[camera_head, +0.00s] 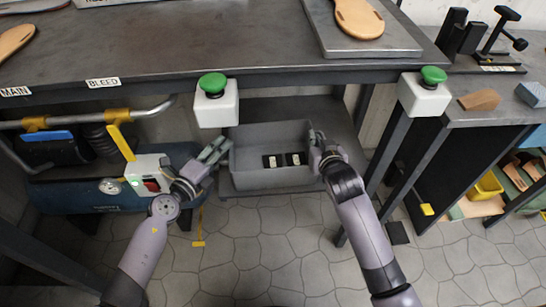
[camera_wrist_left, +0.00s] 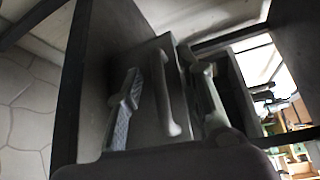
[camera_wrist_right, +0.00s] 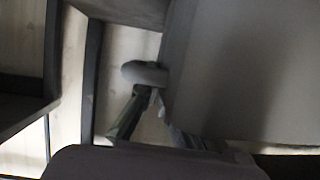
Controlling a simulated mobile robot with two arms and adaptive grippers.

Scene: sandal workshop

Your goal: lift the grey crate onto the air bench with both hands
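The grey crate (camera_head: 243,176) sits low under the dark-topped air bench (camera_head: 190,48), on a lower shelf. Two small dark items with pale tops (camera_head: 283,160) lie in it. My left gripper (camera_head: 213,152) is at the crate's left end. In the left wrist view its fingers (camera_wrist_left: 165,100) are apart, with a crate handle (camera_wrist_left: 167,110) between them. My right gripper (camera_head: 319,143) is at the crate's right end. In the right wrist view its fingers (camera_wrist_right: 150,122) are close to a rounded handle (camera_wrist_right: 145,73); whether they grip it is unclear.
Two white boxes with green buttons (camera_head: 212,84) (camera_head: 433,75) hang at the bench's front edge. A grey plate with a wooden sole (camera_head: 360,17) lies on the bench. The bench top's middle is clear.

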